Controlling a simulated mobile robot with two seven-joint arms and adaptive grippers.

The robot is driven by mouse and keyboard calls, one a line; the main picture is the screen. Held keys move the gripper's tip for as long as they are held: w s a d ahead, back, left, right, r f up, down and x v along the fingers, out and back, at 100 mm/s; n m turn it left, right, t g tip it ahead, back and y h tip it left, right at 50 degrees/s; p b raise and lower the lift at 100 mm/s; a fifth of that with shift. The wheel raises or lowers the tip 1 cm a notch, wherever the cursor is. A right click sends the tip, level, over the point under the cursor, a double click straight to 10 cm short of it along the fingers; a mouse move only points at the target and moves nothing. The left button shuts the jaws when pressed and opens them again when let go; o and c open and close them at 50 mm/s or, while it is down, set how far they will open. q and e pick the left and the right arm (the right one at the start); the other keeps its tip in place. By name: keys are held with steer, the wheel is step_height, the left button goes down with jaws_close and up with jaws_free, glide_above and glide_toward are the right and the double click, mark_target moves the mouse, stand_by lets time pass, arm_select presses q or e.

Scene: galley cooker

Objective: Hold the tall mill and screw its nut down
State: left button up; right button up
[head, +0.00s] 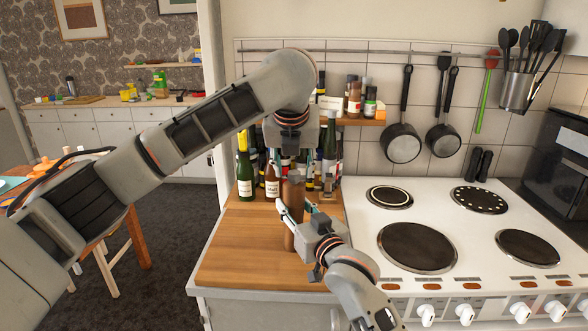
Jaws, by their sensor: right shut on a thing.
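The tall brown mill (294,188) stands upright on the wooden worktop, near its right side. My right gripper (291,212) reaches in from the lower right and is shut on the mill's body, with the mill's upper part showing above the fingers. My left gripper (297,163) points down from above, close over the mill's top. Its fingers blend into the bottles behind, so I cannot tell whether they are open or touch the mill. The nut is not clearly visible.
Several bottles (245,175) crowd the back of the wooden worktop (235,250). The white cooker (460,225) with several hotplates is at right. Pans (401,143) hang on the tiled wall behind. The worktop's front left is clear.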

arm_select(q)
steer(key=shift+w+f, duration=0.25)
steer(key=shift+f, duration=0.15)
jaws_close()
steer(key=m+h, duration=0.1)
steer(key=m, duration=0.1)
steer(key=shift+a+m+h, duration=0.15)
steer(key=shift+m+h, duration=0.15)
steer(key=shift+m, duration=0.1)
steer(key=m+h, duration=0.1)
steer(key=m, duration=0.1)
steer(key=m+g+h, duration=0.1)
steer(key=m, duration=0.1)
steer(key=shift+w+a+m, duration=0.1)
steer(key=shift+a+m, duration=0.05)
steer(key=shift+m, duration=0.15)
steer(key=m+g+h, duration=0.1)
steer(key=m, duration=0.2)
steer(key=m+g+h, duration=0.1)
steer(key=m+g, duration=0.1)
steer(key=m, duration=0.1)
steer(key=shift+w+f+m+g, duration=0.1)
steer(key=shift+w+m+g, duration=0.1)
steer(key=shift+m+g, duration=0.1)
steer(key=shift+a, duration=0.1)
